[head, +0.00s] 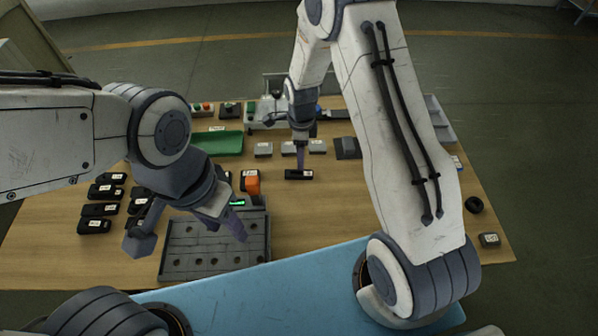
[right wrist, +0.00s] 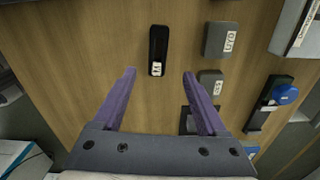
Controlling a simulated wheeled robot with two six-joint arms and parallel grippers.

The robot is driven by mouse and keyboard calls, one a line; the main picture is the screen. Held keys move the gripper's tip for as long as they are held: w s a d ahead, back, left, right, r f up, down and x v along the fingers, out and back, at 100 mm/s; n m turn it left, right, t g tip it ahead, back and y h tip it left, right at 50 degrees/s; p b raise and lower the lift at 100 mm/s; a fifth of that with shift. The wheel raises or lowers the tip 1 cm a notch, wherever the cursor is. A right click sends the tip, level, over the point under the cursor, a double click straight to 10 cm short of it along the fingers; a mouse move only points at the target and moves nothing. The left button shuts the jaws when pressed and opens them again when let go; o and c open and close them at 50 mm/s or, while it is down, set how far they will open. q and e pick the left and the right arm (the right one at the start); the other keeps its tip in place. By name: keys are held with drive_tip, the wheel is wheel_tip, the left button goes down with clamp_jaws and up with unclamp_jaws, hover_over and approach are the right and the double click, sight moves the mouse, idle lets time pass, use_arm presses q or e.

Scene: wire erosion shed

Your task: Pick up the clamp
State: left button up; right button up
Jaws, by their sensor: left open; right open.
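A long black piece with a white label (head: 298,174) lies flat on the wooden table, and I take it for the clamp, though its label is too small to read. It also shows in the right wrist view (right wrist: 158,46), upright in the picture. My right gripper (head: 300,155) is above it. Its two purple fingers (right wrist: 158,74) are open, with nothing between the tips, and the black piece lies just beyond them, lined up with the gap. My left gripper (head: 239,220) is open above the grey plate with holes; its fingers are partly hidden.
Several similar black labelled pieces (head: 98,210) lie at left. A green tray (head: 217,142) and grey blocks (head: 263,149) stand behind. The table right of the black piece looks clear.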

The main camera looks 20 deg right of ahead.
sight(299, 175)
wheel_tip(299, 175, down, 3)
drive_tip(key=shift+r, duration=0.1)
drive_tip(key=f, duration=0.1)
drive_tip(key=f+p, duration=0.2)
drive_tip(key=f, duration=0.1)
drive_tip(key=shift+s+a, duration=0.15)
drive_tip(key=shift+a, duration=0.2)
drive_tip(key=shift+f, duration=0.65)
clamp_jaws()
